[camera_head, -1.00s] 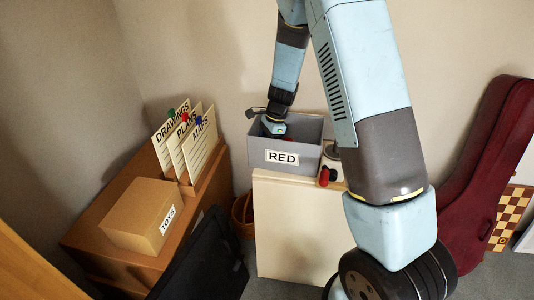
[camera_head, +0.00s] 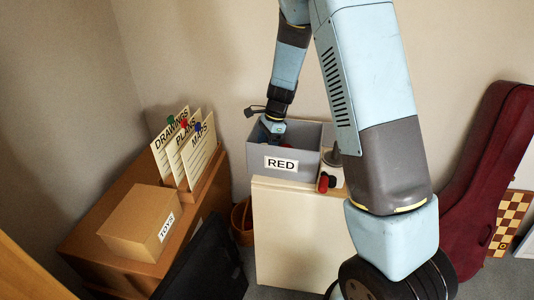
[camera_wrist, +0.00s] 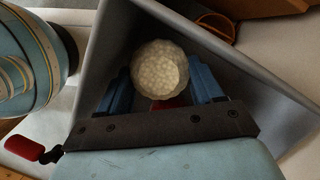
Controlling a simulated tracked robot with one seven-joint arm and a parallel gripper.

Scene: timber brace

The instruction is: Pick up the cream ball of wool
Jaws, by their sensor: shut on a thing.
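The cream ball of wool (camera_wrist: 160,69) shows in the wrist view as a pale, bumpy sphere. It sits between the blue fingers of my gripper (camera_wrist: 162,88), which is shut on it. In the head view my gripper (camera_head: 270,130) is at the mouth of the grey box (camera_head: 249,158) labelled RED, near its left side. The box walls (camera_wrist: 112,60) surround the ball in the wrist view. I cannot make out the ball in the head view. A small red patch (camera_wrist: 176,102) shows just below the ball in the wrist view.
The box stands on a cream cabinet (camera_head: 290,230). A brown unit at left holds a TOYS carton (camera_head: 135,222) and labelled cards (camera_head: 188,155). A dark red instrument case (camera_head: 485,180) leans at right.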

